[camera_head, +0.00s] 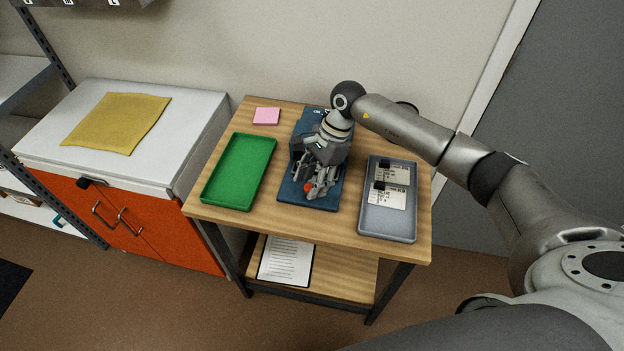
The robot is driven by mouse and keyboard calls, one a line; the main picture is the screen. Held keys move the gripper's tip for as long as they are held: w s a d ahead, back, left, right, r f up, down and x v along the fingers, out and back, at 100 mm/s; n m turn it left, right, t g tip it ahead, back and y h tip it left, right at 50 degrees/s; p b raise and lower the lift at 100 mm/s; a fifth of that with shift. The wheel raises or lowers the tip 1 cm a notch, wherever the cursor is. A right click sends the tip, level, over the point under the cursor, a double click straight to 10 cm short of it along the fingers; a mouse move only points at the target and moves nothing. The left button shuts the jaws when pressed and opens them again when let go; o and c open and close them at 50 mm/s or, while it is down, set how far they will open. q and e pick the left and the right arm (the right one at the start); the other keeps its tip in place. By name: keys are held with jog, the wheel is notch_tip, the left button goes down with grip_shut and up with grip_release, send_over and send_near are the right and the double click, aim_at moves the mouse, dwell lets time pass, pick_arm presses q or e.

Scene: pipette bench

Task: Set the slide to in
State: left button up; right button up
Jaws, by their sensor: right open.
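A dark blue board (329,201) lies in the middle of the wooden table. My right gripper (314,192) is over it, pointing down, with its fingers open. A small red-orange part (308,187) shows at the fingertips. I cannot tell whether the fingers touch it. The gripper and wrist hide most of the board's middle, so the slide and its setting cannot be made out. My left gripper is not in view.
A green tray (210,196) is left of the board. A grey tray (386,229) with labelled cards is right of it. A pink pad (266,116) lies at the back. A white-topped orange cabinet (193,142) bearing a yellow cloth (118,122) stands left.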

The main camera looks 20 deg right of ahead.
jog(key=v, duration=1.2)
jog(key=shift+a, duration=0.15)
jog(key=s+a+f+h+p, duration=0.1)
jog(key=a+h+p, duration=0.3)
jog(key=a+h, duration=0.1)
jog(key=shift+t, duration=0.4)
notch_tip(320, 180, down, 10)
jog(key=p, duration=0.2)
jog(key=shift+a+f+p, duration=0.15)
jog(key=shift+p, duration=0.25)
jog(key=shift+c, duration=0.3)
grip_shut()
jog(key=shift+w, duration=0.1)
